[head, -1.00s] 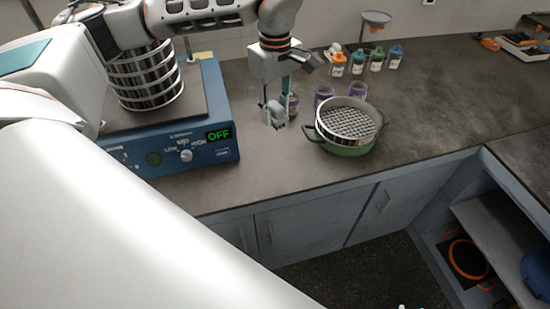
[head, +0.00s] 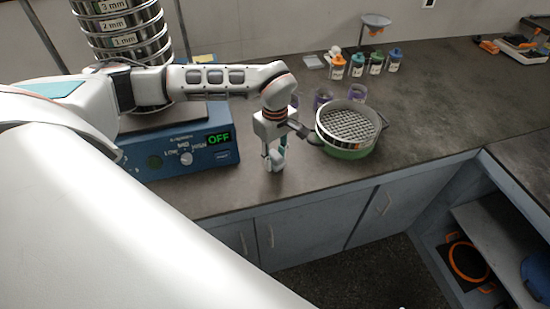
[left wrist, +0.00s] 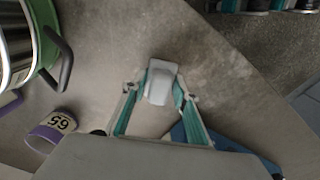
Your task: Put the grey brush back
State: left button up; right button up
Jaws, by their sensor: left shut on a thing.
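My left gripper (head: 275,158) points down over the counter, left of the green pot. It is shut on a small pale grey block-shaped thing, which I take for the grey brush (head: 277,163). In the left wrist view the brush (left wrist: 161,80) sits between the two green-padded fingertips (left wrist: 160,93). Only its blunt pale end shows clearly; bristles cannot be made out. Whether it touches the counter is unclear. My right gripper is not in view.
The green pot (head: 349,154) holding a sieve stands right of the gripper. A purple cup marked 65 (left wrist: 48,135) is near. The blue shaker (head: 200,158), reading OFF, and its sieve stack (head: 120,30) stand left. Several jars (head: 375,62) stand behind.

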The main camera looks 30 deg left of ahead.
aim_at(275, 154)
pick_arm(q)
jog(key=shift+f, duration=0.25)
jog(key=shift+f, duration=0.2)
jog(key=o, duration=1.1)
jog(key=shift+c, duration=0.2)
notch_tip(275, 154, up, 12)
jog(key=shift+r+b, duration=0.2)
jog(key=shift+b, duration=0.1)
